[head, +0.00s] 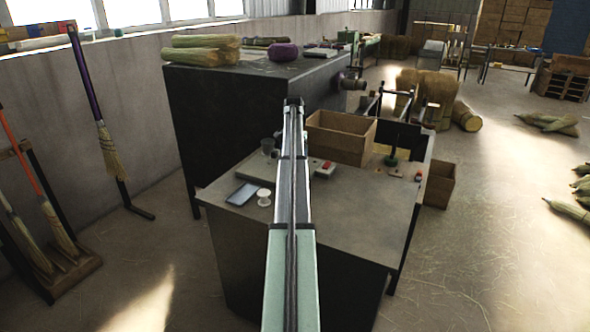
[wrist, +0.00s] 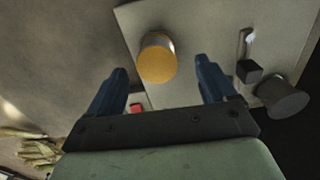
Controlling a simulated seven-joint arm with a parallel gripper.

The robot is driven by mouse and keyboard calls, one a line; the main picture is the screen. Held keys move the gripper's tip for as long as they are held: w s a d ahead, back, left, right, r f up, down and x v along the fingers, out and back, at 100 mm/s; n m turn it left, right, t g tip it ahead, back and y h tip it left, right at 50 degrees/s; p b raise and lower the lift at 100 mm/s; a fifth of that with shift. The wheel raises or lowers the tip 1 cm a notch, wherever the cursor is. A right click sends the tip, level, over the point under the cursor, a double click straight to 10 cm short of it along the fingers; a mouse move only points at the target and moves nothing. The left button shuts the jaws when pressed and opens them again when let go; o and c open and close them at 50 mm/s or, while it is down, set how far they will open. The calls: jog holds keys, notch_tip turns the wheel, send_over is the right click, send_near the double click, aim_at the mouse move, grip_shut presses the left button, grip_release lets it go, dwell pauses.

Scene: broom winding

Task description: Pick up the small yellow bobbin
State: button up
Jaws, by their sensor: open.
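The small yellow bobbin (wrist: 157,58) shows in the wrist view as a short cylinder with a round yellow-orange end and a paler, shiny side. It lies in the picture between the tips of my gripper's two blue fingers. My gripper (wrist: 161,66) is open, with a clear gap on both sides of the bobbin and no finger seen touching it. I cannot tell how far the bobbin is beyond the fingertips. In the head view I cannot make out the bobbin or my fingers; my arm covers the middle of the workbench (head: 352,215).
On the bench are a blue-grey flat tablet (head: 243,194), a white spool (head: 264,197), a grey cup (head: 267,145), a red-topped switch box (head: 326,169) and a wooden box (head: 342,137). In the wrist view a dark cylinder (wrist: 284,97) stands right of the fingers.

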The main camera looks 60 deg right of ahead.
jog(key=shift+s+f, duration=0.15)
jog(key=shift+f, duration=1.25)
jog(key=shift+s+f, duration=0.1)
jog(key=shift+f, duration=1.25)
jog(key=c, duration=1.1)
jog(key=shift+r, duration=0.1)
